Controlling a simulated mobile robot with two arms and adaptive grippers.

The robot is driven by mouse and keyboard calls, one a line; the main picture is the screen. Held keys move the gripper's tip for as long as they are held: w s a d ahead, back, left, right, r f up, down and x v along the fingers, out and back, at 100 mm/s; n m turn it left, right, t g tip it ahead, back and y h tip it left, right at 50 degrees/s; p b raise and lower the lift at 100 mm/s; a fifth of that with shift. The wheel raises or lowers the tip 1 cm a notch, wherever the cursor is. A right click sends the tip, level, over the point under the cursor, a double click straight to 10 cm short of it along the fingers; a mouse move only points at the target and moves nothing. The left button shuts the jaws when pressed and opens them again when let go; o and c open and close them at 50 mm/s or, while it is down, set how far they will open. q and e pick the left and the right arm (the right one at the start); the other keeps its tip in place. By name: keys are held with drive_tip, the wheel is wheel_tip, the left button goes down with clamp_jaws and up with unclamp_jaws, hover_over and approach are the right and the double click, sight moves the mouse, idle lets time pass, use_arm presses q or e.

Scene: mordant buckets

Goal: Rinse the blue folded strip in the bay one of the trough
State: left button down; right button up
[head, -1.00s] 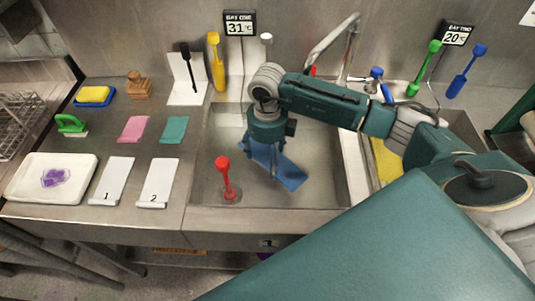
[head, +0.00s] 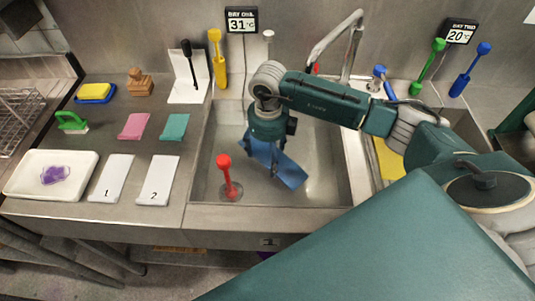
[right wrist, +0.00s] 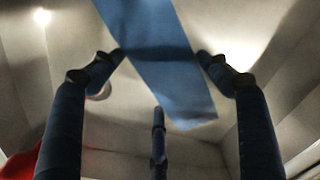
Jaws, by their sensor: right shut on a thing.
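The blue folded strip (head: 288,174) hangs inside the left basin, bay one of the trough (head: 328,160). My right gripper (head: 263,152) reaches down into this basin and is shut on the strip. In the right wrist view the strip (right wrist: 172,80) passes between the fingertips (right wrist: 162,55) and hangs at a slant. I cannot tell how deep any water is or whether the strip touches the basin floor. A sign reading BAY ONE, 31 °C (head: 242,20) is behind the basin. My left gripper is not in view.
A red plunger (head: 226,172) stands in bay one, left of the strip. Bay two, with something yellow (head: 390,160) in it, is to the right behind my arm. The left counter holds a white tray (head: 22,178), pink cloth (head: 134,126) and teal cloth (head: 174,127).

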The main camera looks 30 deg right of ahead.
drive_tip(key=shift+s+d, duration=0.15)
drive_tip(key=shift+s, duration=0.45)
drive_tip(key=shift+w, duration=0.15)
drive_tip(key=shift+w+a+b, duration=0.2)
drive_tip(key=shift+w+b, duration=0.2)
drive_tip(key=shift+w, duration=0.3)
drive_tip(key=shift+s+d, duration=0.2)
drive_tip(key=shift+s, duration=0.65)
drive_tip(key=shift+w+a+b, duration=0.2)
drive_tip(key=shift+w+b, duration=0.1)
drive_tip(key=shift+w, duration=0.6)
drive_tip(key=shift+s+d, duration=0.25)
drive_tip(key=shift+s, duration=0.65)
drive_tip(key=shift+w+a+b, duration=0.25)
drive_tip(key=shift+w+b, duration=0.05)
drive_tip(key=shift+w, duration=0.55)
